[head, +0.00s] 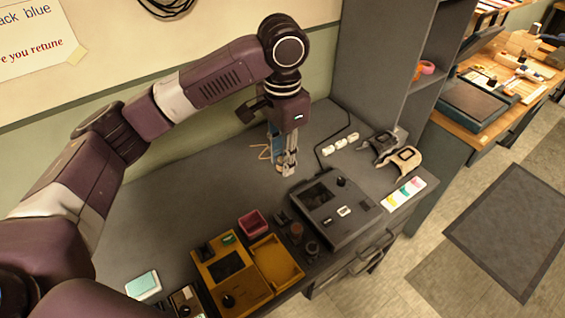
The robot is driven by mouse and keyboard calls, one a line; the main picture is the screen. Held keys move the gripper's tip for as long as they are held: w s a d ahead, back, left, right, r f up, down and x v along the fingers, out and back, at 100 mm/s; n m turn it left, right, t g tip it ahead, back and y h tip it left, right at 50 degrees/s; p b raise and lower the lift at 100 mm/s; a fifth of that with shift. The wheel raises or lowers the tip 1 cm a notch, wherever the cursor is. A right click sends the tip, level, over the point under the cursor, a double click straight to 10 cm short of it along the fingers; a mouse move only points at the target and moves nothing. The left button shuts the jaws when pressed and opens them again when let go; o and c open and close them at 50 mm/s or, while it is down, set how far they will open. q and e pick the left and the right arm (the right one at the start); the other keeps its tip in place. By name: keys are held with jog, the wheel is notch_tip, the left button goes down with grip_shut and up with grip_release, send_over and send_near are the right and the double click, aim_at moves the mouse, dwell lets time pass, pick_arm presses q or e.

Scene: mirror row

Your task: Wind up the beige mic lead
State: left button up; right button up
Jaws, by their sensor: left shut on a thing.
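My left gripper (287,168) reaches down over the dark grey worktop, towards its back. Its fingers are shut on the beige mic lead (264,153). A thin loop of the lead shows just left of the fingers; the rest is hidden behind the gripper or too small to trace. My right gripper is not in view.
A black device (335,208) stands right of the gripper. Nearer are a yellow device (228,275), a yellow tray (276,262) and a red box (254,223). A beige clamp-like item (405,160) lies at the right. The worktop's left part is mostly clear.

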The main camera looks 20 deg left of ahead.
pick_arm(q)
jog(key=shift+f, duration=0.1)
jog(key=shift+f+b, duration=1.4)
jog(key=shift+f, duration=7.3)
jog(key=shift+p, duration=0.7)
jog(key=shift+f, duration=0.15)
